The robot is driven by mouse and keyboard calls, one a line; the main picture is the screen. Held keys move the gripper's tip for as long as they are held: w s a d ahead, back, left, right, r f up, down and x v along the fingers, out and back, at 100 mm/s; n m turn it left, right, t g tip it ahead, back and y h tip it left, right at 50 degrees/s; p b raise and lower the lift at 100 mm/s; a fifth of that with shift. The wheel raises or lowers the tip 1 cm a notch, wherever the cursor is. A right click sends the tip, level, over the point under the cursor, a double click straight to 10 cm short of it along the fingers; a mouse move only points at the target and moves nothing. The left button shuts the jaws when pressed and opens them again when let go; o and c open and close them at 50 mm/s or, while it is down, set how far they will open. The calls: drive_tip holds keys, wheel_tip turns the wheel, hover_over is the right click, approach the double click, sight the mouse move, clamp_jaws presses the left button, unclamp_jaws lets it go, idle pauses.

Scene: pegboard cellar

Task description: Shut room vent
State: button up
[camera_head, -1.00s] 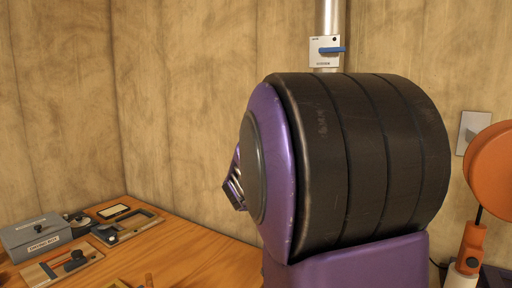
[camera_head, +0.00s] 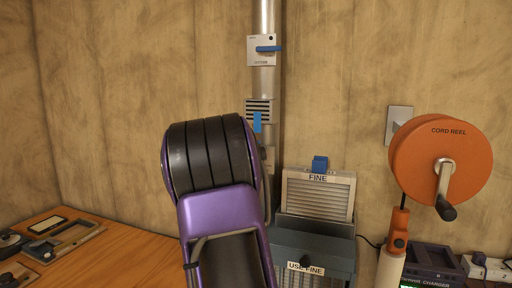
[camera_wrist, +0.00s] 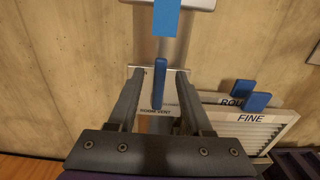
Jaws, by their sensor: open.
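The room vent plate (camera_wrist: 151,103), labelled ROOM VENT, is on the pipe in the wrist view. Its blue lever (camera_wrist: 160,84) points up and down. My gripper (camera_wrist: 160,78) is open, with one finger on each side of this lever; I cannot tell if either touches it. In the head view a slatted grille (camera_head: 259,106) with a blue tab (camera_head: 257,122) is on the pipe (camera_head: 264,84). A higher plate (camera_head: 261,59) has a sideways blue lever (camera_head: 268,48). My arm hides most of what is below the grille, and the gripper.
A filter marked FINE (camera_head: 318,194) with a blue tab stands right of the pipe, above a dark case (camera_head: 314,239) with a USE FINE label. Another blue-tabbed filter (camera_wrist: 234,99) is behind it. An orange cord reel (camera_head: 416,157) stands further right. The wooden bench (camera_head: 126,252) has bare room.

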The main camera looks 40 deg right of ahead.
drive_tip(key=shift+x, duration=0.8)
clamp_jaws()
idle(0.9)
